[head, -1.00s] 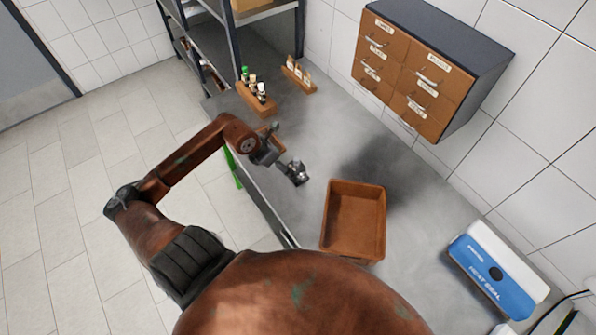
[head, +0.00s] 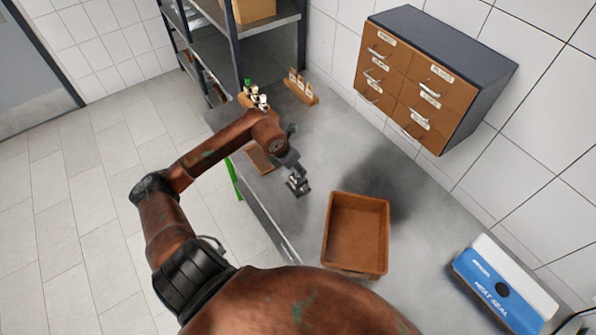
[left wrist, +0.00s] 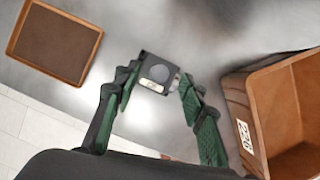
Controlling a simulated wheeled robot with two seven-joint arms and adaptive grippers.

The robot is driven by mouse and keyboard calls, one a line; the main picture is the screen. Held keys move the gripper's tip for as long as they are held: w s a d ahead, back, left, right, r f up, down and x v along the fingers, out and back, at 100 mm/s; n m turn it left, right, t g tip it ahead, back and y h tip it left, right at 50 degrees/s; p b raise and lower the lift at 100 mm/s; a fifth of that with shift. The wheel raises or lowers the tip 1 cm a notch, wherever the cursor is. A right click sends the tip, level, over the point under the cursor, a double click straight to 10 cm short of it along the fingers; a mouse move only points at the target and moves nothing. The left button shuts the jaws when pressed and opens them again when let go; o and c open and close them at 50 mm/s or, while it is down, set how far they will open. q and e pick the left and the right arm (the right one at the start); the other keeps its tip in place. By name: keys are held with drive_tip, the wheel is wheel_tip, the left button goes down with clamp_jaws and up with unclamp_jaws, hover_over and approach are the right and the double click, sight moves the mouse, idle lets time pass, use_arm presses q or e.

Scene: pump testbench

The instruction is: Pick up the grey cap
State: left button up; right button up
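My left gripper (head: 298,186) is over the grey worktop, left of the brown bin. In the left wrist view its two green-padded fingers (left wrist: 158,88) are apart, one on each side of a small dark square piece (left wrist: 146,66) with a round grey face (left wrist: 159,73). This round grey part may be the grey cap; I cannot tell for sure. The piece lies beyond or between the fingertips, and I cannot tell whether they touch it. In the head view the gripper hides it. My right gripper is not in view.
The brown bin (head: 331,225) stands right of my gripper; it also shows in the left wrist view (left wrist: 240,110). A brown tray (head: 259,160) lies on the left. Racks with bottles (head: 258,101) stand behind. A drawer cabinet (head: 430,90) and a blue-white heat sealer (head: 500,285) are at right.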

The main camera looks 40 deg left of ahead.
use_arm(q)
drive_tip(key=shift+x, duration=1.3)
drive_tip(key=shift+c, duration=0.5)
drive_tip(key=shift+s, duration=0.1)
drive_tip(key=c, duration=0.7)
drive_tip(key=shift+r, duration=0.1)
